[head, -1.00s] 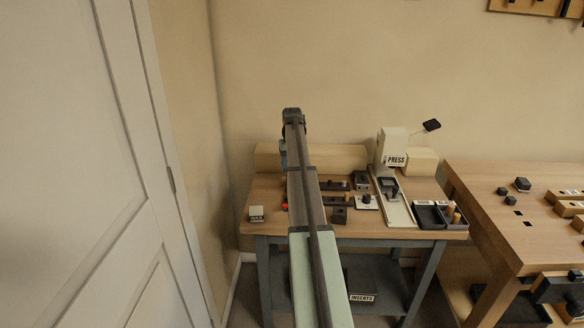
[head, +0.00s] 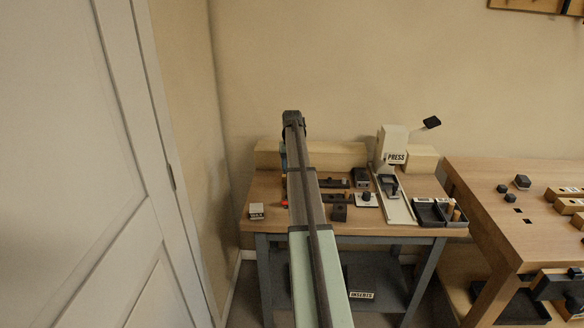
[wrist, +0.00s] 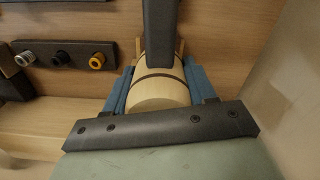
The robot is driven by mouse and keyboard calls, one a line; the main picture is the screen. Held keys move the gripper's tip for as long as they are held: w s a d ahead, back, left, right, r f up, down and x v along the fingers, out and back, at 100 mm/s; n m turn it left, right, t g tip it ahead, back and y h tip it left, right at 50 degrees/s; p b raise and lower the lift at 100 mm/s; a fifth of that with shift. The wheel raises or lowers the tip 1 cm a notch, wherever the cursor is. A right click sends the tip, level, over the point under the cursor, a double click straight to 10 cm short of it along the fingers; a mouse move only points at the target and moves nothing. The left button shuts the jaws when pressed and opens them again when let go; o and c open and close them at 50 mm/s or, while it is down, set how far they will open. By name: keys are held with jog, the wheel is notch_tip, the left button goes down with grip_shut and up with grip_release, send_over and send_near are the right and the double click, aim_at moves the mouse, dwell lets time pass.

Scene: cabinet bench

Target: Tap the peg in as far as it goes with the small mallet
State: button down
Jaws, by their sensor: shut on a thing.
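My gripper (wrist: 160,72) is shut on a pale wooden cylinder with dark bands (wrist: 160,93), which looks like the mallet. Its blue fingers lie on both sides of it. A dark bar (wrist: 160,32) runs from the cylinder to the top edge of the wrist view. In the head view my arm hides most of the gripper; only a bit of blue (head: 283,158) shows left of the arm above the bench. I cannot make out the peg or its hole; the arm or the held thing may cover them.
A dark rack with ringed fittings (wrist: 62,55) lies left in the wrist view. A wall stands close on the left.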

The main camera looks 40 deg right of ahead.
jog(key=shift+r, duration=0.85)
jog(key=shift+r, duration=2.5)
